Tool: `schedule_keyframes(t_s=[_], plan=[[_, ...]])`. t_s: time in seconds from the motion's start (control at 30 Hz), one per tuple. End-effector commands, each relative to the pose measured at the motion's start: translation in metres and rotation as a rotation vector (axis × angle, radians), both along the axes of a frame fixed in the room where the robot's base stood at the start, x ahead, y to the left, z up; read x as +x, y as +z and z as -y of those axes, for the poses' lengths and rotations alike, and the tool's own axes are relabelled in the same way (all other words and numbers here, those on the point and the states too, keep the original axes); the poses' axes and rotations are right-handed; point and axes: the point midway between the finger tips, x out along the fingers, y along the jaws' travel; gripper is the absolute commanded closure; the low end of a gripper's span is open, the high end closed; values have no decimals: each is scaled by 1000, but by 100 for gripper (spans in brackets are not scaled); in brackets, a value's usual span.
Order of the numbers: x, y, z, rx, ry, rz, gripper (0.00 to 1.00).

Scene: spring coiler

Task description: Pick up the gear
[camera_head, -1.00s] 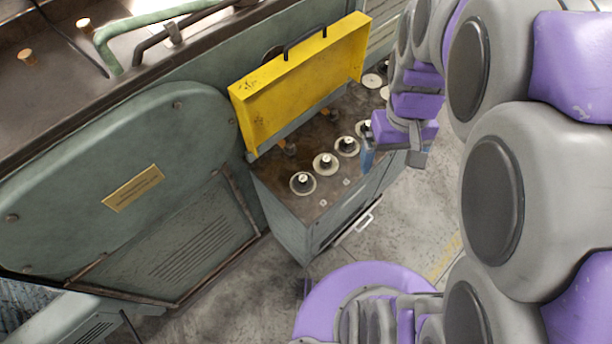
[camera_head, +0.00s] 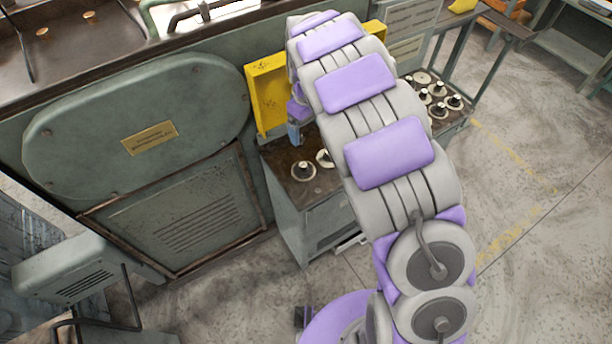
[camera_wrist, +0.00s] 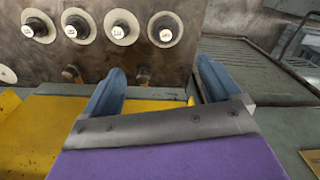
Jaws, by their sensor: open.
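Several pale round gears with dark, capped centres stand on the brown top of the cabinet. In the head view one gear (camera_head: 303,171) is at the near left corner and another gear (camera_head: 324,158) is partly behind my arm. More gears (camera_head: 438,90) show to the right of my arm. In the wrist view a row of gears (camera_wrist: 121,27) runs along the top, beyond the fingertips. My gripper (camera_wrist: 160,70) has two blue fingers spread apart with nothing between them. In the head view its blue finger (camera_head: 294,133) is above the cabinet, near the yellow cover.
The raised yellow cover (camera_head: 266,92) stands behind the cabinet (camera_head: 285,215) and also shows under my gripper in the wrist view (camera_wrist: 30,125). The green machine (camera_head: 150,110) is at left. Open floor (camera_head: 540,200) lies at right.

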Motion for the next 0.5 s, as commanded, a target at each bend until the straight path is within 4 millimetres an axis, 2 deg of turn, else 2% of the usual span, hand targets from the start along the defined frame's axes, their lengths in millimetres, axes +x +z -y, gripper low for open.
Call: schedule_keyframes(t_s=[0.1, 0.27, 0.5], plan=[[1, -8, -9, -1, 13, -1, 9], [1, -25, -4, 1, 12, -1, 9], [0, -72, 6, 10, 10, -5, 9]])
